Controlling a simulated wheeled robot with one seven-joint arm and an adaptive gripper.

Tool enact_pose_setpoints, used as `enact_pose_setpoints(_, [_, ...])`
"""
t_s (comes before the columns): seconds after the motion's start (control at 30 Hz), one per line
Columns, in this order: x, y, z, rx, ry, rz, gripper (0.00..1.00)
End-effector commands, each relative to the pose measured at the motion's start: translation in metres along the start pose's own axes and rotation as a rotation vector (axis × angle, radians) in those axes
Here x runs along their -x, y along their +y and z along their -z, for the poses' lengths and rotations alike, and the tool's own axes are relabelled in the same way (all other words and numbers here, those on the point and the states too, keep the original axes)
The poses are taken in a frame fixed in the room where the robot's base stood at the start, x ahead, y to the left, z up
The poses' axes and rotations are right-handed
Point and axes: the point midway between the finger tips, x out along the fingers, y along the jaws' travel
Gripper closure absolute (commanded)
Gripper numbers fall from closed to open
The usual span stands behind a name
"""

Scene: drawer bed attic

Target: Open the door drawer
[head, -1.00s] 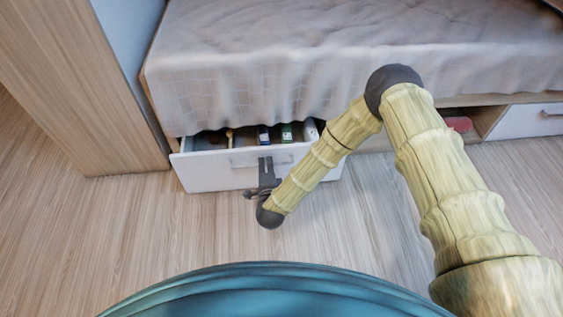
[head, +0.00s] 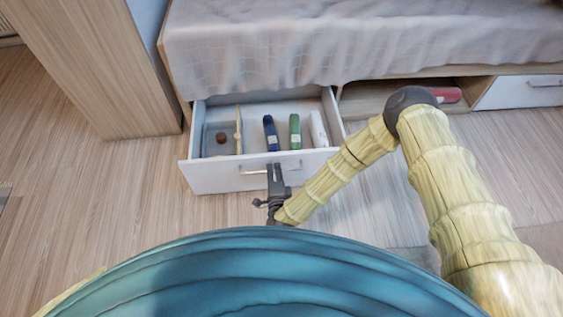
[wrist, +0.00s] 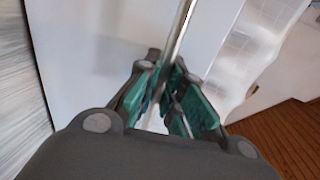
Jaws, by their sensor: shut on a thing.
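The white drawer (head: 225,179) under the bed is pulled well out in the head view, with its inside showing. Its metal bar handle (head: 252,171) runs along the front panel; in the wrist view the handle (wrist: 182,30) passes between the teal finger pads. My gripper (head: 277,172) is at the front of the drawer, shut on the handle. The gripper also shows in the wrist view (wrist: 168,98). Part of the handle is hidden by the fingers.
The drawer holds a blue item (head: 270,133), a green item (head: 295,131), a white item (head: 318,128) and a small brown round thing (head: 221,138). A wooden cabinet (head: 100,70) stands left. An open shelf with a red item (head: 446,95) is right. Floor in front is clear.

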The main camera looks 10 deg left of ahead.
Motion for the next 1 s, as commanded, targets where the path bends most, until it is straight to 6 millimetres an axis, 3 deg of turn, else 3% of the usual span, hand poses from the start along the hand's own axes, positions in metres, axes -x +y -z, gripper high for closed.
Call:
enact_pose_setpoints(0.1, [0.005, 0.001, -0.009, -0.002, -0.014, -0.001, 1.00])
enact_pose_setpoints(0.47, [0.005, 0.001, -0.008, 0.001, -0.013, 0.000, 1.00])
enact_pose_setpoints(0.5, [0.004, 0.001, -0.007, 0.001, -0.013, 0.000, 0.83])
enact_pose_setpoints(0.53, [0.004, 0.001, -0.007, 0.001, -0.012, 0.000, 0.81])
enact_pose_setpoints(0.87, [0.005, 0.001, -0.005, 0.002, -0.009, 0.000, 0.81])
enact_pose_setpoints(1.0, [0.015, 0.002, -0.005, 0.003, -0.009, -0.001, 0.81])
